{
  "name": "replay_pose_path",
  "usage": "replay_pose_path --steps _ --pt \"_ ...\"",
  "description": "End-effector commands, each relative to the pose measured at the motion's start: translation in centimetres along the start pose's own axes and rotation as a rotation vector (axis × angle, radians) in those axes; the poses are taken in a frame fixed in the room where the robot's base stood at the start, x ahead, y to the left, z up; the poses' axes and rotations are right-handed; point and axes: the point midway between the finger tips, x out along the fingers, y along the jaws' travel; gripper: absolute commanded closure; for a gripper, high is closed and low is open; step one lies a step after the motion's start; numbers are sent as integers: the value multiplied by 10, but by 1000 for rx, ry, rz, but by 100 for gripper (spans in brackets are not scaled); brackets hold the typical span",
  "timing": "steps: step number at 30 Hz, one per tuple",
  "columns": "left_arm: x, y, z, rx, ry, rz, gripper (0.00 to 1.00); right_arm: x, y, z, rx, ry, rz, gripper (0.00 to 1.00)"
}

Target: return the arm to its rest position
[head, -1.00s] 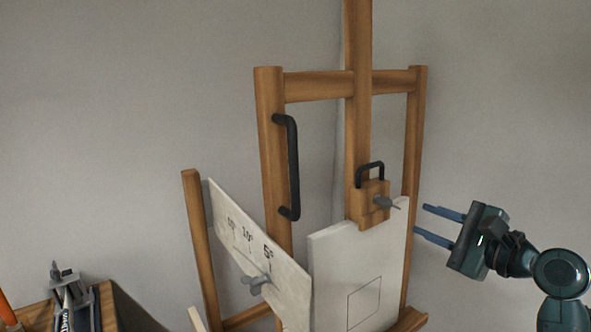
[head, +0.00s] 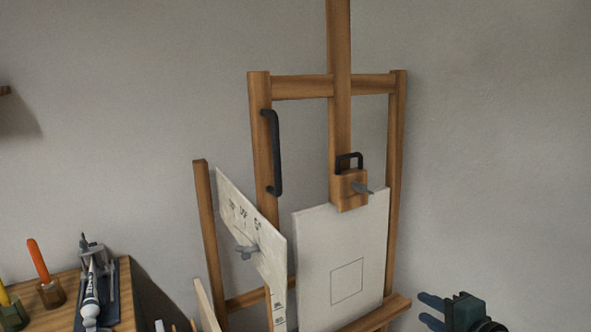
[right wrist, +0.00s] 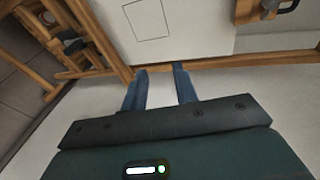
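My right gripper (head: 432,311) is at the lower right of the head view, to the right of the easel's lower ledge and apart from it. In the right wrist view its two blue fingers (right wrist: 161,88) stand apart with nothing between them, so it is open and empty. The wooden easel (head: 398,180) stands against the wall and holds a white canvas (head: 340,235) with a square drawn on it. The canvas also shows in the right wrist view (right wrist: 200,30). My left gripper is not in view.
A wooden clamp block (head: 350,192) with a grey knob sits at the canvas top. A black handle (head: 274,150) is on the left post. A tilted scale board (head: 250,215) is left of the canvas. A small table (head: 125,290) holds tubes and pots. Free space lies right of the easel.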

Motion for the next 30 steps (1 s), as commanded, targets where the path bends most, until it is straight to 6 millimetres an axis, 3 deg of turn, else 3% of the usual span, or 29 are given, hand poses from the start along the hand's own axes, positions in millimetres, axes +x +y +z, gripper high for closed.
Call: replay_pose_path --steps 1,6,9,12,18,30 --pt "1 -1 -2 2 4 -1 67 2 38 11 -107 16 59 71" --pt "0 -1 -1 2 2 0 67 -9 154 58 -630 14 231 71" --pt "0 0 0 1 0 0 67 -29 211 94 -942 -41 295 71" --pt "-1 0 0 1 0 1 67 -51 248 128 -1195 -108 318 71" --pt "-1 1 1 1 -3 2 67 -76 280 166 -1459 -190 310 71" --pt "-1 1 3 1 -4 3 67 -76 280 166 -1496 -194 302 71"
